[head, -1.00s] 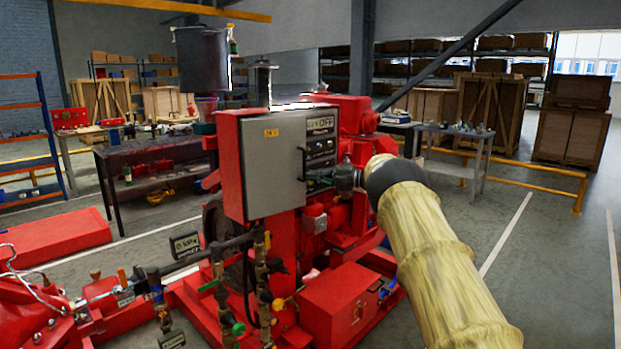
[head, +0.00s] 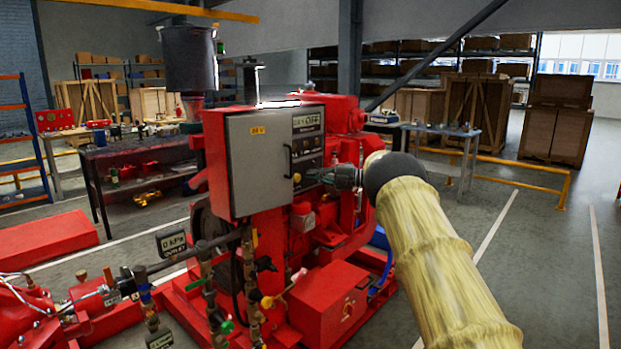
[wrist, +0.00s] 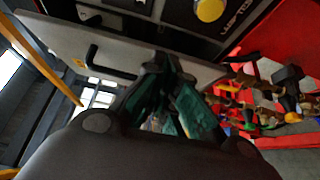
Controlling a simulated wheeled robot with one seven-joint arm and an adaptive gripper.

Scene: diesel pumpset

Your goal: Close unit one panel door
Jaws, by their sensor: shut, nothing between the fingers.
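The unit one panel is a red box on the red pumpset. Its grey door (head: 262,165), with a yellow label and a black handle (head: 289,161), stands ajar, and the black control face (head: 308,150) shows to its right. The wrist view shows the door (wrist: 60,40), its handle (wrist: 108,62) and a yellow button on the control face (wrist: 209,9). My gripper (head: 318,176) is shut and empty, just right of the door's handle-side edge. In the wrist view its teal-sided fingers (wrist: 166,64) overlap the door edge; I cannot tell whether they touch it.
Pipes and valves (head: 225,290) stand below and left of the panel, with a red box (head: 328,305) low in front. A dark workbench (head: 140,165) is behind left. Open floor (head: 545,270) lies to the right, beyond my arm.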

